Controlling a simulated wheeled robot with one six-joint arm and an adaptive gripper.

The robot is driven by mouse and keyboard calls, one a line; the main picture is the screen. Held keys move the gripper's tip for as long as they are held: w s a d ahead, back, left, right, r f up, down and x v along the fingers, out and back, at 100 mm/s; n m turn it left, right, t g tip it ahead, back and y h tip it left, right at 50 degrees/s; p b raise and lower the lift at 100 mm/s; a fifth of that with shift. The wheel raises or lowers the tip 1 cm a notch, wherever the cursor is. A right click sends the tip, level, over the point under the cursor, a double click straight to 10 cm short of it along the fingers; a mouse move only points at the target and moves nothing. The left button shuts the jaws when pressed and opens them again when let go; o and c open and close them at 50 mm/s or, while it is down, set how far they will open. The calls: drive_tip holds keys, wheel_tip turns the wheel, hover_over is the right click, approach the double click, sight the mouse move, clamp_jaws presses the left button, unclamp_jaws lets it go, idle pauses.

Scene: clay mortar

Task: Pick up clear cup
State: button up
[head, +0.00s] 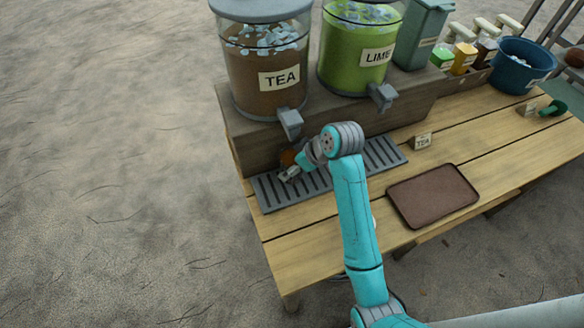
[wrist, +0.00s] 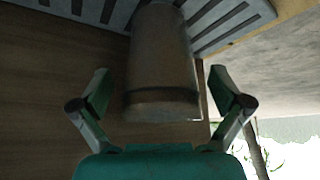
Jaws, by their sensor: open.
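A clear cup with brown contents (wrist: 162,70) stands on the slatted drip tray (head: 383,152) under the tea dispenser's spout. In the head view only a small orange-brown part of the cup (head: 288,157) shows behind my gripper (head: 290,173). The wrist view looks inverted, with the tray at the top and the cup in the middle. My gripper (wrist: 159,82) is open, with one finger on each side of the cup in that view. Gaps show between both fingers and the cup. How deep the cup sits between the fingers is hard to tell.
The tea dispenser (head: 264,62) and its spout (head: 290,122) are just above my gripper. The lime dispenser (head: 352,62) stands to its right. A brown tray (head: 432,194) and a small tea sign (head: 422,142) are on the table (head: 330,224). A blue bucket (head: 518,76) stands farther right.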

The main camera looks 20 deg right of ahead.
drive_tip(key=shift+w+a+f, duration=0.25)
drive_tip(key=shift+w+f, duration=0.05)
drive_tip(key=shift+f, duration=0.3)
drive_tip(key=c, duration=1.7)
drive_tip(key=shift+w+r, duration=0.1)
drive_tip(key=shift+r, duration=0.15)
